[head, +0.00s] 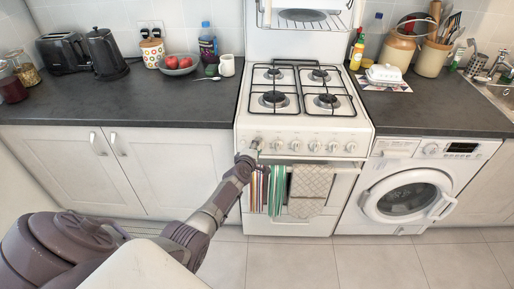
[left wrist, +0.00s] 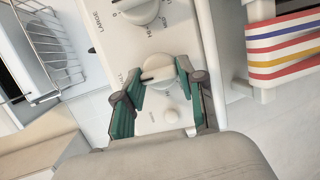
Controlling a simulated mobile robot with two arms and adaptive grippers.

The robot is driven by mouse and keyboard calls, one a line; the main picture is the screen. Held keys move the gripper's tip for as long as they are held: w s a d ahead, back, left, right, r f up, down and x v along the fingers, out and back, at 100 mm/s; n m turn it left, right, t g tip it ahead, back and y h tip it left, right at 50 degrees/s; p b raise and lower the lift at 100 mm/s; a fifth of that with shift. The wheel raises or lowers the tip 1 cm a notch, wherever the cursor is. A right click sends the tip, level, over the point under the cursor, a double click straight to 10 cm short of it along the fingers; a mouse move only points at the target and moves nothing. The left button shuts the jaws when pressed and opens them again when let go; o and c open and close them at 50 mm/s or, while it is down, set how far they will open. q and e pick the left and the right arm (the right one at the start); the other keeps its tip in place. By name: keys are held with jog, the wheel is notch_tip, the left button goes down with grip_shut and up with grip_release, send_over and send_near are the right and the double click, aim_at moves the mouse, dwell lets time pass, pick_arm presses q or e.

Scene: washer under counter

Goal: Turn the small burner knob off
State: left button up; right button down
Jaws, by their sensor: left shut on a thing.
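My left gripper (head: 256,147) reaches up to the left end of the knob row on the front of the white stove (head: 363,128). In the left wrist view its green fingers (left wrist: 159,76) stand on either side of a white round knob (left wrist: 158,66) and are shut on it. A partly hidden label ending in "LL" is beside this knob. A dark mark shows on the knob's left side. A neighbouring knob (left wrist: 140,10) has the label "LARGE" near it. In the head view the gripper mostly hides the held knob. My right gripper is not in view.
Several other knobs, such as this one (head: 314,146), continue to the right. Striped towels (head: 277,190) and a quilted cloth (head: 309,188) hang on the oven rail just below. A washer (head: 407,196) stands at right. The floor (head: 300,262) in front is clear.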

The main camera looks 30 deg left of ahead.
pick_arm(q)
jog(key=o, duration=1.2)
jog(key=shift+c, duration=0.2)
jog(key=shift+d, duration=0.15)
jog(key=shift+s+d+r, duration=0.15)
jog(key=shift+s+d, duration=0.15)
jog(key=shift+s, duration=0.15)
jog(key=v, duration=1.1)
jog(key=shift+a, duration=0.3)
